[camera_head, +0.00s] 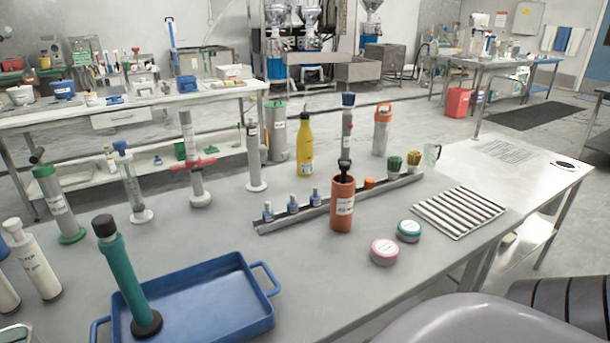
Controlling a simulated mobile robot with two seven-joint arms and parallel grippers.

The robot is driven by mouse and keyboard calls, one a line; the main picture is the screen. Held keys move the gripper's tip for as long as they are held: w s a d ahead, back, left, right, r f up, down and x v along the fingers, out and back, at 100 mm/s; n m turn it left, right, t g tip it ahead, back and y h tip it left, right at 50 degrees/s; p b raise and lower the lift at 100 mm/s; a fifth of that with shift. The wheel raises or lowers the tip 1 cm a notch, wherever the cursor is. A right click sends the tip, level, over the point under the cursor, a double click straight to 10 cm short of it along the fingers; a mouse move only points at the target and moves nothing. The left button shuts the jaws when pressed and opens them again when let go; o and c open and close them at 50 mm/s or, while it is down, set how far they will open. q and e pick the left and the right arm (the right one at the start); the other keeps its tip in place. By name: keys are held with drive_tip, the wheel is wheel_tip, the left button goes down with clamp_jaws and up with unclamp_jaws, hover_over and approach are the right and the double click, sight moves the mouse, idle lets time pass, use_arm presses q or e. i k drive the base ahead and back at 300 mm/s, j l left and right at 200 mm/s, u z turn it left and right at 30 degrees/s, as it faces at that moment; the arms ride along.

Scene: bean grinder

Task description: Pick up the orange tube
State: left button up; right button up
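The orange tube (342,208) stands upright on the near grey table (330,280), right of centre. It has a white label with dark lettering and a black part at its top. A metal rail (290,219) with small blue-topped vials runs behind it, partly hidden by it. Neither of my grippers is in view.
A pink-lidded jar (384,252) and a teal-lidded jar (409,231) sit right of the tube, near a ribbed metal tray (459,212). A blue tray (200,325) and a green tube (122,275) are at lower left. Tall bottles stand behind. Bare tabletop lies in front of the tube.

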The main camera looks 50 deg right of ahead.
sight(342, 196)
drive_tip(key=k+l+z, duration=0.1)
drive_tip(key=z, duration=1.5)
drive_tip(key=l, duration=0.85)
drive_tip(key=i, duration=0.05)
